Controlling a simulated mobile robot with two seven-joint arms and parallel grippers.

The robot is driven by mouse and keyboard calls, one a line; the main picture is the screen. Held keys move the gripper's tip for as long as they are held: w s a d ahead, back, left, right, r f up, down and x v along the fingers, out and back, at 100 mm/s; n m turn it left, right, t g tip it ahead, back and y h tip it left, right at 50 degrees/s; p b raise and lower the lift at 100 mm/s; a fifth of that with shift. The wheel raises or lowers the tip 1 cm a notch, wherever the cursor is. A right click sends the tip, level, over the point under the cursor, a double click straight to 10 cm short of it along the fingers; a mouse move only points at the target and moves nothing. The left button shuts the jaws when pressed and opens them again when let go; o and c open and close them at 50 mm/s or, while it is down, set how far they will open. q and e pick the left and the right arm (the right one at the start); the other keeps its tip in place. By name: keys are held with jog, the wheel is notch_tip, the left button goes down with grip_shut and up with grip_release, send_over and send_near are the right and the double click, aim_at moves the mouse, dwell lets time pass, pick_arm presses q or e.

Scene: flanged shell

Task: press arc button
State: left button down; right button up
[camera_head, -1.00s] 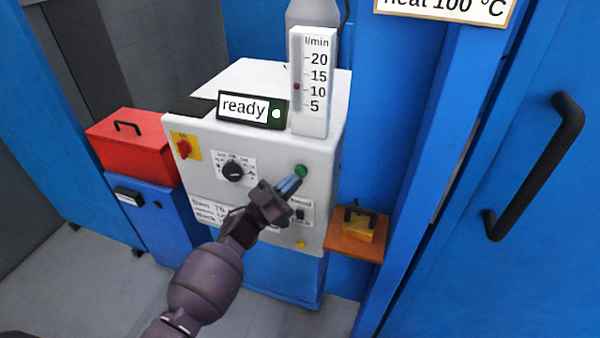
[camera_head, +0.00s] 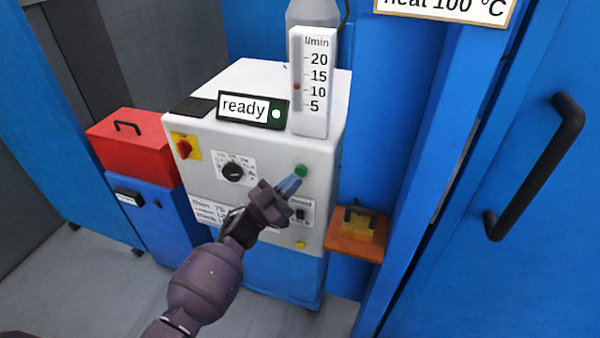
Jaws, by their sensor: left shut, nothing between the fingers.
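A round green button (camera_head: 301,171) sits on the front of the white machine (camera_head: 262,150), at the upper right of its panel. My left gripper (camera_head: 290,184) is shut and empty, with its blue-grey fingertips just below and left of the green button. I cannot tell whether the tips touch it. The gripper and arm hide part of the lower panel. A display (camera_head: 245,107) on top of the machine reads "ready" beside a lit dot. My right gripper is not in view.
The panel also holds a red switch on yellow (camera_head: 184,147), a black dial (camera_head: 233,172) and a black rocker switch (camera_head: 300,214). A flow gauge (camera_head: 311,85) stands on top. A red toolbox (camera_head: 130,145) is at left, an orange shelf (camera_head: 355,247) at right.

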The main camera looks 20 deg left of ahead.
pick_arm(q)
jog(key=shift+w, duration=0.15)
dwell(0.4)
jog(key=shift+w, duration=0.3)
jog(key=shift+w, duration=0.3)
dwell(0.7)
jog(key=shift+w, duration=0.2)
jog(key=shift+s, duration=0.2)
dwell(0.4)
jog(key=shift+s, duration=0.75)
